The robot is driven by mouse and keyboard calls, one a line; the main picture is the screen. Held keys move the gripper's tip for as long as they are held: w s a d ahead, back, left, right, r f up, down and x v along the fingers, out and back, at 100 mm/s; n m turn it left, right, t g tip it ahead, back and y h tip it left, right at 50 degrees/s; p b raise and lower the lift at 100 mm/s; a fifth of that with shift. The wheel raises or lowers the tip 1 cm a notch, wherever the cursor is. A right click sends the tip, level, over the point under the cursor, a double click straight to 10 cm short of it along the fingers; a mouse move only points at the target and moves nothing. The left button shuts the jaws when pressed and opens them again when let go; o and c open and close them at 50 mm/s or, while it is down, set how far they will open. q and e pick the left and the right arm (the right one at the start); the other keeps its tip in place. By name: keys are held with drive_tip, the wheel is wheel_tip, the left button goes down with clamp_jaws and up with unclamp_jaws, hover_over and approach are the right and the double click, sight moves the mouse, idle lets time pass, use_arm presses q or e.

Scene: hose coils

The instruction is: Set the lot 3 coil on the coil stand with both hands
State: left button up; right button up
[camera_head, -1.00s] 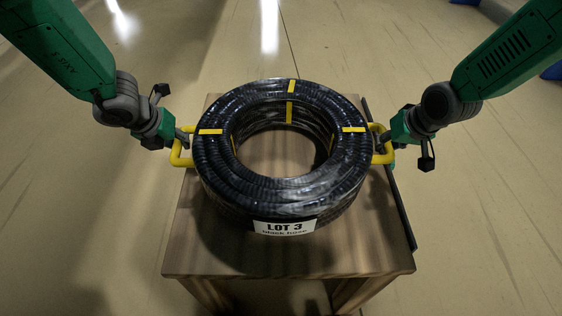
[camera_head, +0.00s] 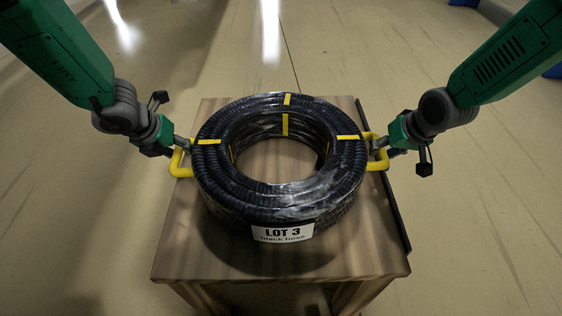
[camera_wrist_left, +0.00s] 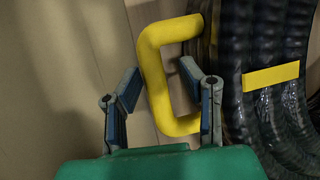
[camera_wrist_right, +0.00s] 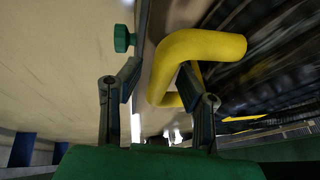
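The lot 3 coil (camera_head: 280,196), black ribbed hose with yellow bands and a "LOT 3 black hose" label (camera_head: 283,233), lies level over the wooden-topped stand (camera_head: 185,240). It looks set down, but its underside contact is hidden. My left gripper (camera_head: 183,145) is at the coil's left yellow handle (camera_head: 180,170); in the left wrist view (camera_wrist_left: 160,72) the fingers stand apart astride that handle's bar, with a gap on one side. My right gripper (camera_head: 378,146) is at the right handle (camera_head: 378,165); in the right wrist view (camera_wrist_right: 160,72) its fingers also stand apart around the bar.
A dark rail (camera_head: 398,210) runs along the stand's right edge. Bare wood shows in front of the coil. The pale floor (camera_head: 80,230) around the stand is clear.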

use_arm(q)
drive_tip(key=shift+s+a+r, duration=0.1)
drive_tip(key=shift+a+r, duration=0.15)
drive_tip(key=shift+a, duration=0.05)
use_arm(e)
drive_tip(key=shift+a, duration=0.25)
drive_tip(key=shift+a+r, duration=0.1)
drive_tip(key=shift+a, duration=0.15)
use_arm(q)
drive_tip(key=v, duration=0.6)
drive_tip(key=shift+s+d+r, duration=0.1)
drive_tip(key=shift+d+r, duration=0.2)
use_arm(e)
drive_tip(key=shift+d, duration=0.35)
use_arm(q)
drive_tip(key=shift+a, duration=0.15)
use_arm(e)
drive_tip(key=v, duration=1.1)
drive_tip(key=shift+s+r, duration=0.25)
drive_tip(key=shift+r, duration=0.05)
use_arm(q)
drive_tip(key=shift+a, duration=0.1)
use_arm(e)
drive_tip(key=shift+d, duration=0.1)
